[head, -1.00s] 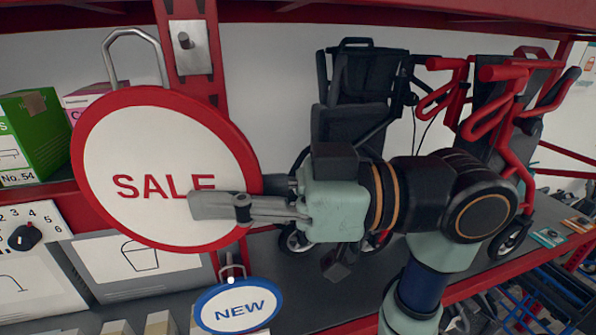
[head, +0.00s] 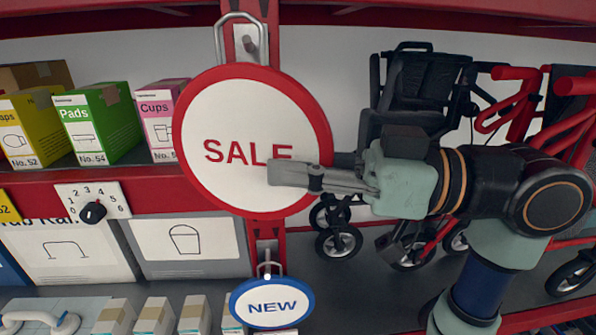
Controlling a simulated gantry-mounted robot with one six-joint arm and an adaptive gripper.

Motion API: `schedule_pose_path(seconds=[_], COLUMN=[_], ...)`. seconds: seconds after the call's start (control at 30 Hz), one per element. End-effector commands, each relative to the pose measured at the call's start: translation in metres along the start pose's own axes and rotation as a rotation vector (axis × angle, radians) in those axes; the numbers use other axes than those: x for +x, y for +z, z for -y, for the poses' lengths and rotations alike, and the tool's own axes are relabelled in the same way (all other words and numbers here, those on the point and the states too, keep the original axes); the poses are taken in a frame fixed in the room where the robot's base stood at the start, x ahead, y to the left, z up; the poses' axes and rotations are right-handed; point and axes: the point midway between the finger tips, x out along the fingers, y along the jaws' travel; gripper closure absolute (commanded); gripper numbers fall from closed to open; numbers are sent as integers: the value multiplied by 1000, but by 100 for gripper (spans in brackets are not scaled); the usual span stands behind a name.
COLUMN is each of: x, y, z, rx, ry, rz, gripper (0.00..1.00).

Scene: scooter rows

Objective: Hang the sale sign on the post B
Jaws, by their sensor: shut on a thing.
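The sale sign (head: 235,105) is a round white disc with a red rim and a metal wire loop (head: 222,40) on top. My gripper (head: 290,175) is shut on the right part of the sign, one finger across its face. The sign hangs upright in front of the red post (head: 277,50). A metal peg (head: 250,42) on the post shows inside the loop. I cannot tell whether the loop is around the peg or only in front of it. No letter B is visible on the post.
A blue-rimmed NEW sign (head: 272,303) hangs lower on the same post. Boxes (head: 100,122) fill the left shelf, above a numbered dial (head: 93,211). A folded black wheeled frame (head: 420,95) and red frames (head: 520,115) stand behind my arm at right.

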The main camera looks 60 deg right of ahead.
Motion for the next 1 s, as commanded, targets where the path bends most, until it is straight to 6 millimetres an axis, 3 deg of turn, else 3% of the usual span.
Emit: schedule_pose_path(seconds=[0.7,1.0], x=[14,16], y=[3,15], z=[-49,-60], rx=[2,0], ry=[0,0], rz=[0,0], gripper=[100,100])
